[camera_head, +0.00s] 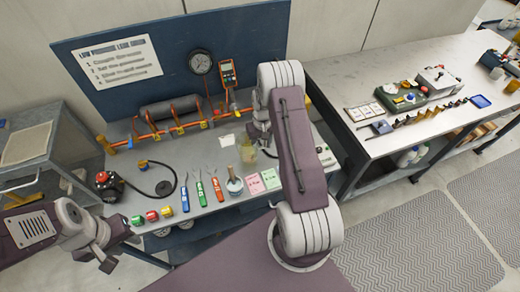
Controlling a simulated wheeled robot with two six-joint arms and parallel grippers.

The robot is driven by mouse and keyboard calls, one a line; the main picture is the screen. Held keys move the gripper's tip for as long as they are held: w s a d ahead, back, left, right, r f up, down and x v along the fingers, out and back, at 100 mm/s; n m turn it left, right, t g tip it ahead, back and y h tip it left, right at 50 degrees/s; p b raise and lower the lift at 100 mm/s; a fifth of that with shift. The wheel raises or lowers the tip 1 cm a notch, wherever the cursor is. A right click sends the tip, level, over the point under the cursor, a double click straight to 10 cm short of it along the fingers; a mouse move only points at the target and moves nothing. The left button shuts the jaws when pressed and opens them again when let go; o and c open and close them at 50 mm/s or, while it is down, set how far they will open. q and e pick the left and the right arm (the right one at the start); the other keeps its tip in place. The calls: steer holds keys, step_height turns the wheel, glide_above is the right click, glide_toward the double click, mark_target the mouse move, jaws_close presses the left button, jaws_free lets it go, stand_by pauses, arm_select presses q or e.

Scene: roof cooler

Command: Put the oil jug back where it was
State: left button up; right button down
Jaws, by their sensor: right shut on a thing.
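A pale yellow, see-through container (247,152), which looks like the oil jug, is at the back middle of the grey workbench, just left of my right forearm. My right gripper (261,139) is at its upper right side and shut on it. My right arm hides part of both, and I cannot tell whether the jug touches the bench. My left gripper (97,261) is in front of the bench's left end, empty, with its fingers apart.
The workbench (213,220) holds a pipe rig (170,115), a gauge (201,62), a red-black device with a hose (107,184), coloured blocks, tools, a brush jar (234,184) and cards. A second table (335,85) stands right; white bottles (412,155) sit under it. A grey cabinet (75,135) stands left.

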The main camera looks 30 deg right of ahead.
mark_target(261, 148)
steer(key=shift+w+a+f, duration=0.15)
steer(key=shift+a+f, duration=0.05)
steer(key=shift+a, duration=0.05)
step_height(261, 148, down, 4)
steer(key=shift+r+p, duration=0.25)
steer(key=shift+p, duration=0.25)
steer(key=shift+d+f, duration=0.1)
steer(key=shift+f, duration=0.15)
steer(key=shift+f+b, duration=0.2)
steer(key=shift+b, duration=0.1)
steer(key=c, duration=0.8)
jaws_free()
